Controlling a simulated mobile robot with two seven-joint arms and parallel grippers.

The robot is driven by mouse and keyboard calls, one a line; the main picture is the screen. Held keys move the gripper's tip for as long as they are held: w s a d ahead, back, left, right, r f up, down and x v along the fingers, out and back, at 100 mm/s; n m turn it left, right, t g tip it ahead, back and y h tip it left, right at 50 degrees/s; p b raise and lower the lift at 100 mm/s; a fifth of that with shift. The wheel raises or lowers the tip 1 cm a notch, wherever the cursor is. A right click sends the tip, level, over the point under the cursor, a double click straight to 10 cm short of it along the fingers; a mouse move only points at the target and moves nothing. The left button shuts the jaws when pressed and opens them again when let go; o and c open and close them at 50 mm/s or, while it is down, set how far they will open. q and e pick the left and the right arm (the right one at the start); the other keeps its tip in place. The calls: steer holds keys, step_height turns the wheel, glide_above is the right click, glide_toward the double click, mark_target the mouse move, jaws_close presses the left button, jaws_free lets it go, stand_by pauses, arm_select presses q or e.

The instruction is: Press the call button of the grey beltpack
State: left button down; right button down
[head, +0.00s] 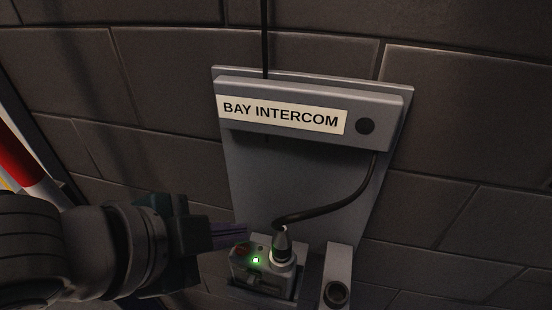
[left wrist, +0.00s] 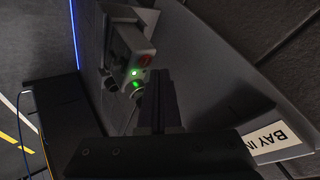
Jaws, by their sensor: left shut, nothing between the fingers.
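The grey beltpack (head: 264,284) sits in a holder at the foot of the intercom panel, with a lit green light (head: 256,260) and a cable plug (head: 282,246) on top. A reddish button (head: 242,249) shows near its left edge; it also shows in the left wrist view (left wrist: 144,58). My left gripper (head: 244,234) is shut and empty, its tips close to that corner of the beltpack. In the left wrist view the shut fingers (left wrist: 156,76) point at the beltpack (left wrist: 127,45). I cannot tell whether they touch it. My right gripper is not in view.
The BAY INTERCOM box (head: 365,126) is fixed on the grey back panel (head: 285,180) above. A black cable (head: 345,205) curves from it to the plug. A second holder (head: 337,275) stands to the right. A brick wall (head: 470,130) lies behind.

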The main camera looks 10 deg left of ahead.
arm_select(q)
steer(key=shift+f, duration=0.1)
stand_by(0.5)
steer(key=shift+f, duration=0.35)
steer(key=shift+f, duration=0.35)
stand_by(0.5)
steer(key=shift+r, duration=0.1)
steer(key=shift+r+p, duration=0.65)
steer(key=shift+p, duration=0.05)
steer(key=shift+r, duration=0.15)
step_height(320, 180, up, 5)
steer(key=p, duration=0.5)
steer(key=shift+p, duration=0.35)
